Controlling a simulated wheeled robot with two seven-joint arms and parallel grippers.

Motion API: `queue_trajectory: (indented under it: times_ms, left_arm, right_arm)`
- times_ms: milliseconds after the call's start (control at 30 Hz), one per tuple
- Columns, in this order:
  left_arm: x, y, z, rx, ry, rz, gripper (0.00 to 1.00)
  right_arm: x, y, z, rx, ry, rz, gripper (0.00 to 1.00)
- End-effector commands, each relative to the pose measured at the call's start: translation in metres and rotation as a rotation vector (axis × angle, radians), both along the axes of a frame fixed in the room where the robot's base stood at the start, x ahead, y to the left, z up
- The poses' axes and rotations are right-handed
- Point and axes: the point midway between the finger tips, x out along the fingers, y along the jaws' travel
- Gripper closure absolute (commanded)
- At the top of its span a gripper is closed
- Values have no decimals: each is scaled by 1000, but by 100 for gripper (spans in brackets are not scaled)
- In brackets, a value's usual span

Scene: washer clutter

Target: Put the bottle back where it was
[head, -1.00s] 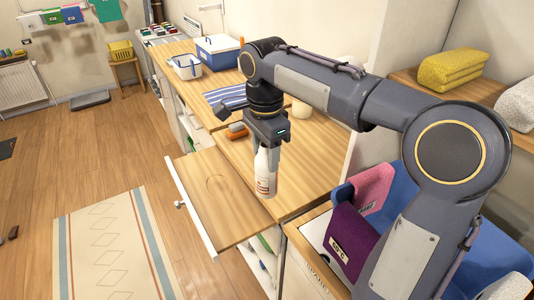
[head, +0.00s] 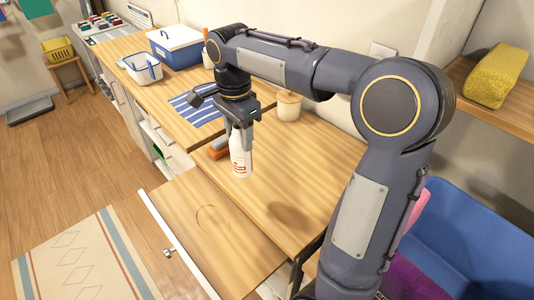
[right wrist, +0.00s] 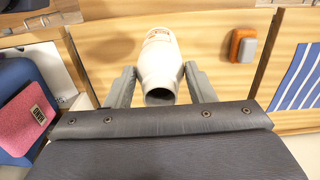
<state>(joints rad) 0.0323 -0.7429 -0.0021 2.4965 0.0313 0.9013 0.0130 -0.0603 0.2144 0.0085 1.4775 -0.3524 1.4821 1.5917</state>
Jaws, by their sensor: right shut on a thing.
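My right gripper (head: 240,128) is shut on a white bottle (head: 240,161) with a red-and-white label. The bottle hangs upright under it, over the wooden counter (head: 290,150); I cannot tell the gap below it. In the right wrist view the bottle (right wrist: 160,55) sits between the two fingers, its dark round mouth facing the camera. A pulled-out wooden board (head: 185,205) at the counter's front bears a faint ring mark (head: 212,217), which lies nearer than the bottle. My left gripper is not in view.
An orange-and-grey block (head: 218,149) lies close left of the bottle, near a striped cloth (head: 195,108). A lidded jar (head: 288,105) stands behind right. A blue-and-white box (head: 175,47) and a basket (head: 143,68) stand farther back. The counter's right front is clear.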

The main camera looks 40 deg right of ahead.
Motion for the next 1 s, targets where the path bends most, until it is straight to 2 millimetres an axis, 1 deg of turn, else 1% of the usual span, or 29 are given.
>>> queue_trajectory:
  times_ms: [33, 167, 200, 300, 400, 633, 700, 833, 900, 1000]
  left_arm:
    - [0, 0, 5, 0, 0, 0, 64]
    - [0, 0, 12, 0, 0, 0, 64]
    - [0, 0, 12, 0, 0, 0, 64]
    - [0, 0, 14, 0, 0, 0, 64]
    - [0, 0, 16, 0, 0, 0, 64]
    - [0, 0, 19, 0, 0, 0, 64]
    - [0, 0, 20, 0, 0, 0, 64]
    - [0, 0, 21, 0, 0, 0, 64]
    - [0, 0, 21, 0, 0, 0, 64]
    - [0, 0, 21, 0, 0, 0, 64]
  right_arm:
    - [0, -14, -3, 0, 1, -8, 94]
    - [1, -47, -18, 0, 3, -8, 94]
    - [1, -54, -26, 1, 5, -5, 94]
    - [1, -68, -45, 1, 4, -3, 94]
    - [2, -79, -59, 1, 2, -2, 94]
    - [3, -92, -75, 0, 1, -1, 94]
    - [2, -96, -85, 1, 3, 0, 94]
    - [2, -95, -103, 2, 2, 1, 94]
    - [3, -94, -108, 1, -1, 1, 94]
    - [3, -94, -110, 0, -2, 1, 94]
